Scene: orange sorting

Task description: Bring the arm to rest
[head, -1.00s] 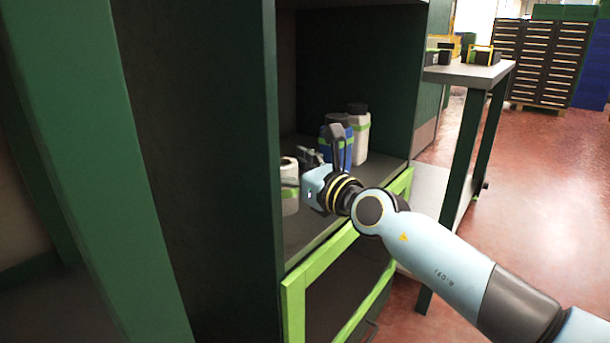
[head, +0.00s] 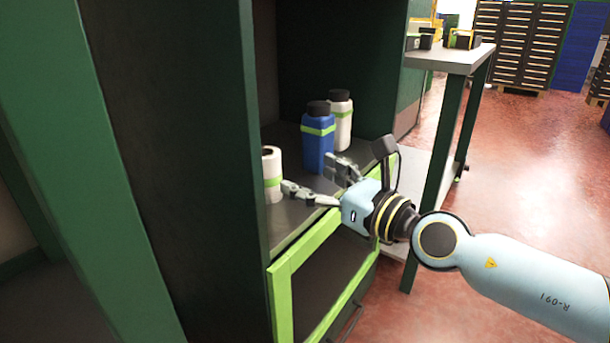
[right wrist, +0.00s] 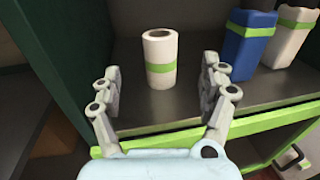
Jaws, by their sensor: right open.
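My right gripper (head: 312,180) is open and empty at the front edge of a dark cabinet shelf (head: 287,222). In the right wrist view its two fingers (right wrist: 160,95) are spread wide, with bare shelf between them. A white roll with a green band (head: 272,174) stands upright on the shelf, just beyond the fingertips and apart from them. It also shows in the right wrist view (right wrist: 160,60). My left gripper is not in view.
A blue bottle (head: 318,145) and a white bottle (head: 341,125) stand behind the gripper on the shelf. A green-framed drawer front (head: 282,300) lies below. A grey side table (head: 450,58) stands at right. The red floor (head: 520,170) at right is clear.

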